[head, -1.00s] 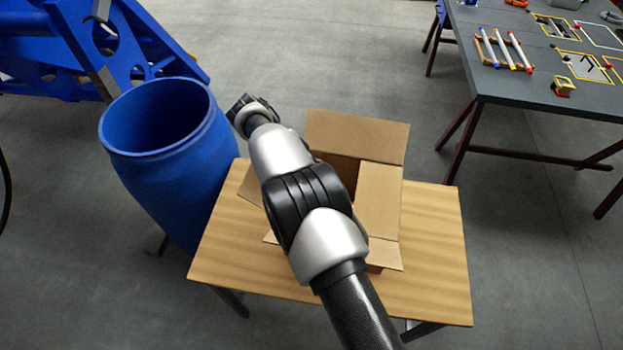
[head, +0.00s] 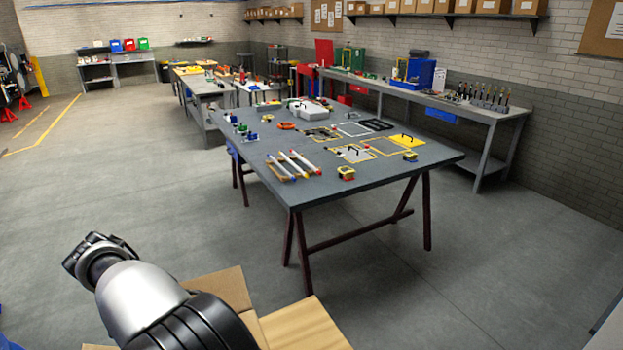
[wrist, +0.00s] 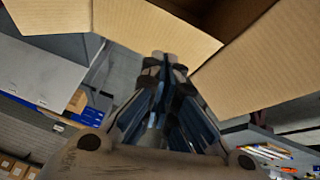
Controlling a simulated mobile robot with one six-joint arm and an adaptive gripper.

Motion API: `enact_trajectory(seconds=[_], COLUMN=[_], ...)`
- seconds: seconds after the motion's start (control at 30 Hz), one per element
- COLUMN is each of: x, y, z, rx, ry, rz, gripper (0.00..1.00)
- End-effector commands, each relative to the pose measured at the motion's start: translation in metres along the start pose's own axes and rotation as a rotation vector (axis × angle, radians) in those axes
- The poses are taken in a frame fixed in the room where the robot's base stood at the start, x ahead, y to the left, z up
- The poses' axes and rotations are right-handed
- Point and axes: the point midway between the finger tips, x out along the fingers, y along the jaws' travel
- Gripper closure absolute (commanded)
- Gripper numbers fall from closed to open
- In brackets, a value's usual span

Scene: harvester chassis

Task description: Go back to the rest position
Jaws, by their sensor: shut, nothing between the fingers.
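My gripper (wrist: 166,62) shows in the wrist view with its dark fingers together and nothing held between them. Cardboard flaps of an open box (wrist: 250,60) lie beyond and around the fingertips in that view. In the head view my arm reaches up from the bottom left, and the fingers cannot be made out there.
A dark workbench (head: 380,180) with marker pens (head: 292,165), tape measures and other small tools stands beyond the box. A long bench (head: 495,118) runs along the right wall. Open grey floor lies to the left and at the lower right.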

Motion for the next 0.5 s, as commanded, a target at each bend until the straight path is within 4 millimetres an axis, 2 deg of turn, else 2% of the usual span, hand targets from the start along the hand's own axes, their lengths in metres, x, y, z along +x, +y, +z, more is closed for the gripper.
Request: enact_trajectory(seconds=[0.03, 0.17, 0.2, 0.27, 0.4, 0.5], x=[-0.006, -0.015, -0.017, -0.019, -0.018, -0.014], y=[0.009, 0.04, 0.053, 0.074, 0.131, 0.177], z=[-0.032, -0.1, -0.119, -0.145, -0.196, -0.221], rx=[-0.029, -0.138, -0.17, -0.217, -0.319, -0.386], ry=[-0.036, -0.115, -0.138, -0.166, -0.216, -0.236], rz=[-0.004, -0.036, -0.049, -0.074, -0.145, -0.204], gripper=[1.0, 1.0, 1.0, 1.0, 1.0, 1.0])
